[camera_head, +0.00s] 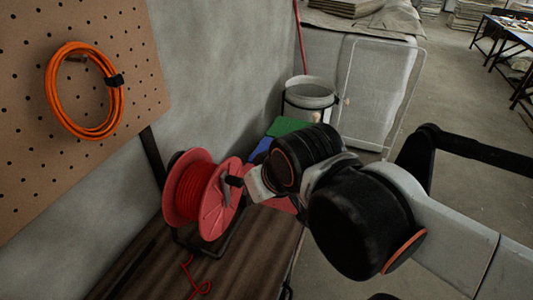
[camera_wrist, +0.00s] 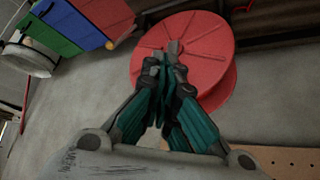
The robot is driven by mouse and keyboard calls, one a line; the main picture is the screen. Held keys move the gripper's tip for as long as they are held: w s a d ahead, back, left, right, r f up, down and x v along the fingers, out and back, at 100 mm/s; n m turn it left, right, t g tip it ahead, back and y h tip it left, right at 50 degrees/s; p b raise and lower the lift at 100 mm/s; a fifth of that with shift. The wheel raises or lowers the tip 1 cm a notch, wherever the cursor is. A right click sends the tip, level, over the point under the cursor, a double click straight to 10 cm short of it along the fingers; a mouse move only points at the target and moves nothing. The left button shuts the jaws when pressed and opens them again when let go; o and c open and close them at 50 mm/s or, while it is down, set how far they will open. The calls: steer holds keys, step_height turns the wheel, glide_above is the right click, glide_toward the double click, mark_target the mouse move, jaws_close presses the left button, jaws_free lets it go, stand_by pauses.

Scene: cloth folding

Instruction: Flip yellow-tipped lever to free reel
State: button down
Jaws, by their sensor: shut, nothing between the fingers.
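The red reel (camera_head: 190,190) carries red cable and stands on its frame on the brown bench. Its round side faces my gripper and also shows in the wrist view (camera_wrist: 205,45). My gripper (camera_wrist: 172,52) is shut and empty, its fingertips in front of the reel's face near the middle; I cannot tell whether they touch it. In the head view my gripper (camera_head: 228,192) is partly lost against the reel. A small yellow tip (camera_wrist: 111,44) shows left of the reel, beside the coloured bins; it looks like the lever's tip, and its shaft is mostly unclear.
Green, blue and red bins (camera_wrist: 72,22) lie close beside the reel. An orange cable coil (camera_head: 85,90) hangs on the pegboard (camera_head: 130,50). Loose red cable (camera_head: 195,280) lies on the bench (camera_head: 250,255). A grey bucket (camera_head: 310,95) stands behind. Open floor lies right.

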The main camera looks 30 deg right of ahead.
steer(key=w+d+r+m+g+h+p, duration=0.1)
steer(key=w+d+r+m+g+p, duration=0.1)
steer(key=w+d+m, duration=0.35)
steer(key=w+d+r+m+g+p, duration=0.1)
steer(key=w+d+m+g+p, duration=0.15)
steer(key=w, duration=0.55)
steer(key=w+d+f+m+g+p, duration=0.3)
steer(key=w+d+f+m, duration=0.3)
steer(key=w+d+f, duration=0.3)
steer(key=shift+d+f+p, duration=0.2)
steer(key=shift+d+p, duration=0.1)
steer(key=shift+d, duration=0.35)
